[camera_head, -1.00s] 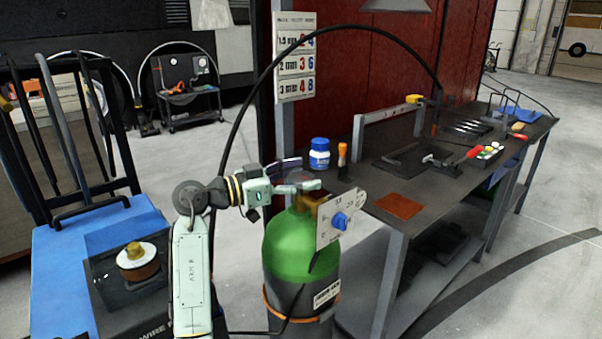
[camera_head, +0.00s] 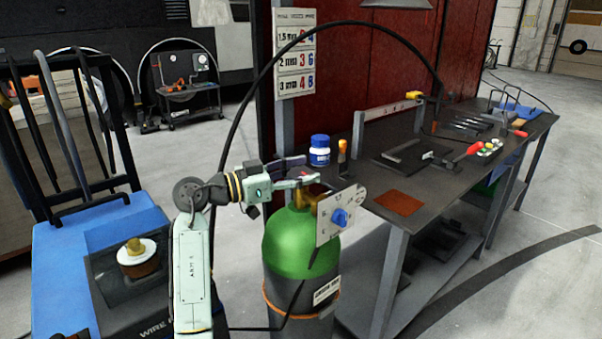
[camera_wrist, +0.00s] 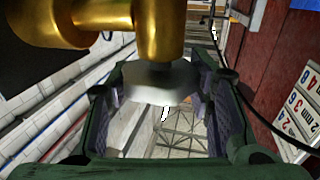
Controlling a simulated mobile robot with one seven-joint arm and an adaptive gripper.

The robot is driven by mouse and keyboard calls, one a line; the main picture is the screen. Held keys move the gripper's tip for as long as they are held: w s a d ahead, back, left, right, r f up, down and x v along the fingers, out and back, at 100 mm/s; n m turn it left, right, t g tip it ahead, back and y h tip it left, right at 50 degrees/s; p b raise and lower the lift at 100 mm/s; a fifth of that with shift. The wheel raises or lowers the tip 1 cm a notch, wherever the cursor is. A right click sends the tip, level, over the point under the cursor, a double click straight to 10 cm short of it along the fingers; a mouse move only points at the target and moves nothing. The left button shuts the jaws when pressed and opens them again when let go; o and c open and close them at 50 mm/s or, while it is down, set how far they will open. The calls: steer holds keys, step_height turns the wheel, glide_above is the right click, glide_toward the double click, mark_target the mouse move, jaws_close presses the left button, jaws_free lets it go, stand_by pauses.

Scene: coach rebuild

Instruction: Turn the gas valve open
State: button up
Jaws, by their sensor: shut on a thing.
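The green gas cylinder (camera_head: 290,250) stands upright at the middle of the head view, with a brass valve body (camera_head: 303,196) on top. The brass body also shows large in the wrist view (camera_wrist: 158,28), with a pale grey valve knob (camera_wrist: 160,82) at its end. My gripper (camera_head: 304,174) reaches in from the left at the valve's height. In the wrist view its two dark fingers (camera_wrist: 168,100) are shut on the valve knob, one on each side.
A workbench (camera_head: 440,180) with tools, a blue-capped jar (camera_head: 319,151) and an orange-handled tool (camera_head: 342,152) is close behind. A black hose (camera_head: 262,85) arches overhead. A blue cart (camera_head: 60,260) stands left.

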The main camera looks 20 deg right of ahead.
steer(key=shift+f+n+t+b, duration=0.1)
steer(key=shift+n+t+b, duration=0.3)
steer(key=shift+t, duration=0.2)
steer(key=shift+s+n+t+y+b, duration=0.1)
steer(key=shift+n+t+y+b, duration=0.2)
steer(key=shift+n+t+b, duration=0.45)
steer(key=n+t, duration=0.1)
steer(key=t, duration=0.1)
steer(key=n+t+y, duration=0.1)
steer(key=t, duration=0.1)
steer(key=shift+y, duration=0.3)
steer(key=n+t+y, duration=0.1)
steer(key=n+t, duration=0.1)
steer(key=n+t+y, duration=0.1)
steer(key=t+y, duration=0.1)
steer(key=shift+d+r+n+t+p, duration=0.1)
steer(key=shift+r+n+t+p, duration=0.15)
steer(key=shift+n+p, duration=0.15)
steer(key=shift+f+n+t+y+p, duration=0.1)
steer(key=shift+n+t+y+p, duration=0.5)
steer(key=shift+n+t+y, duration=1)
steer(key=shift+y, duration=0.4)
steer(key=o, duration=1.2)
